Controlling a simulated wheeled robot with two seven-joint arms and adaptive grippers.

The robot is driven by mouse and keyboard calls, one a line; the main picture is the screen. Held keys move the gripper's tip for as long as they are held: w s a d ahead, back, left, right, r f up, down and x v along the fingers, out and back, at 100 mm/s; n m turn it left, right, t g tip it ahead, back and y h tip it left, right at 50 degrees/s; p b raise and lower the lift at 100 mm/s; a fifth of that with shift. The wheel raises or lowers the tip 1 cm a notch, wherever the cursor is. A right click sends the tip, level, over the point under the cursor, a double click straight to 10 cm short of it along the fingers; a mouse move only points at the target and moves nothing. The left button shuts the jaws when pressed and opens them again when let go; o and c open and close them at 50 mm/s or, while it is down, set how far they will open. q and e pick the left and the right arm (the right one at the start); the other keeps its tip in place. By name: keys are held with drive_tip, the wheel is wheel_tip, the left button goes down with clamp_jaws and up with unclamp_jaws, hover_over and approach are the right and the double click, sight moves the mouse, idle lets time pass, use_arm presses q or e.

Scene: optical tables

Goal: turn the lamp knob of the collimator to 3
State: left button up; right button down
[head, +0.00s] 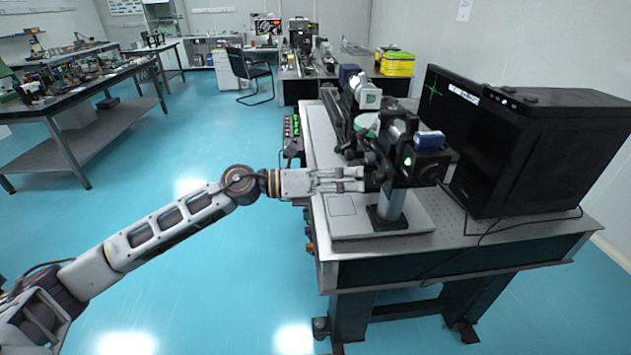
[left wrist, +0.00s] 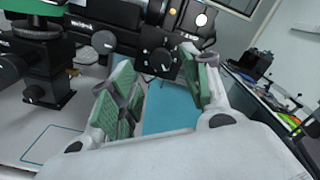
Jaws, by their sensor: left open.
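The collimator (head: 402,152) is a dark optical instrument on a silver post at the near end of the table, with a lit green spot on its front. My left gripper (head: 360,179) reaches it from the left, its fingers level and pointing at its dark side. In the left wrist view the open left gripper (left wrist: 160,82) has green-padded fingers with a gap between them. A round black knob (left wrist: 160,61) with white marks, apparently the lamp knob, shows beyond that gap. I cannot read its setting or tell whether a finger touches it. My right gripper is not in view.
A large black box (head: 540,140) and a screen with a green cross (head: 437,95) stand right of the collimator. A yellow box (head: 397,63) stands behind. Blue floor is clear to the left.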

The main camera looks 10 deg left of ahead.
use_arm(q)
drive_tip(key=v, duration=0.7)
idle(0.4)
idle(0.5)
